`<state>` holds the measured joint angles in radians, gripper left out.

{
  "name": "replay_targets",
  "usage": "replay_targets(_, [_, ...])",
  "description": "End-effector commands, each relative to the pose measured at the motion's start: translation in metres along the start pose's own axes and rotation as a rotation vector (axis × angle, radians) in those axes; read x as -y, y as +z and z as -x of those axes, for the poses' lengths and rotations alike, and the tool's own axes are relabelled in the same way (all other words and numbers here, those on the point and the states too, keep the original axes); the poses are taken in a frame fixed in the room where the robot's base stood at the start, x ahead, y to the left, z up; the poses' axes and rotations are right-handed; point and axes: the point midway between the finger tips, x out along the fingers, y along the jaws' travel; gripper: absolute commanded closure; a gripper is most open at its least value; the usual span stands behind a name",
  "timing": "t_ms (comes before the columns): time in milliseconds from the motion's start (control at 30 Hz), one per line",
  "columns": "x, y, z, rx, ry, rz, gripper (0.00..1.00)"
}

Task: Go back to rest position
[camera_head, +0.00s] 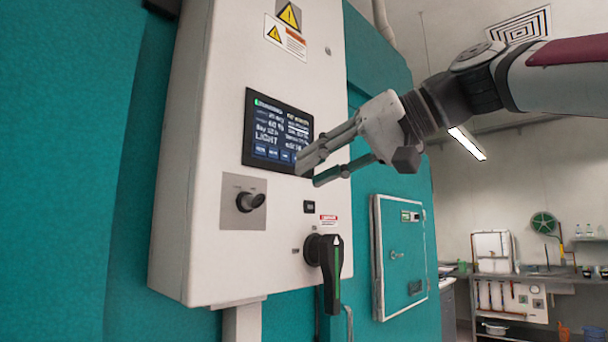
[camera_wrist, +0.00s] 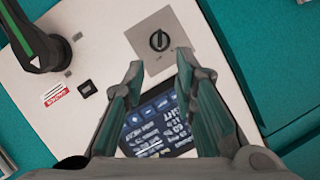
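My gripper (camera_head: 308,172) is in front of the white control cabinet (camera_head: 240,60), with its fingers pointing left toward the lower right of the touchscreen (camera_head: 262,130). In the head view the two fingers are apart. In the wrist view my gripper (camera_wrist: 165,75) is open with nothing between the fingers, and the screen (camera_wrist: 160,125) shows behind them. I cannot tell whether a fingertip touches the panel. My arm reaches in from the upper right.
Below the screen are a small rotary knob (camera_head: 250,202) and a black handle (camera_head: 330,262) with a green stripe, pointing down. A teal door with a pale frame (camera_head: 378,250) is right of the cabinet. A bench with shelves (camera_head: 510,275) stands far right.

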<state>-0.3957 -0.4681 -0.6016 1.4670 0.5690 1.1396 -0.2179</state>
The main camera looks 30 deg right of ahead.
Motion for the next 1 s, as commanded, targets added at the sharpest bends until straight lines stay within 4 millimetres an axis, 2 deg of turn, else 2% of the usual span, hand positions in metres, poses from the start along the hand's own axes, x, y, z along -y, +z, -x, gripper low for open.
replay_targets(533, [0.000,0.000,0.002,-0.001,0.000,0.000,0.74])
replay_targets(667, [-0.003,0.012,-0.003,0.023,0.014,-0.006,0.74])
replay_targets(767, [-0.011,0.044,-0.015,0.083,0.052,-0.016,0.74])
replay_targets(867, [-0.022,0.098,-0.032,0.179,0.119,-0.020,0.74])
replay_targets(1000, [-0.042,0.188,-0.050,0.328,0.239,0.001,0.74])
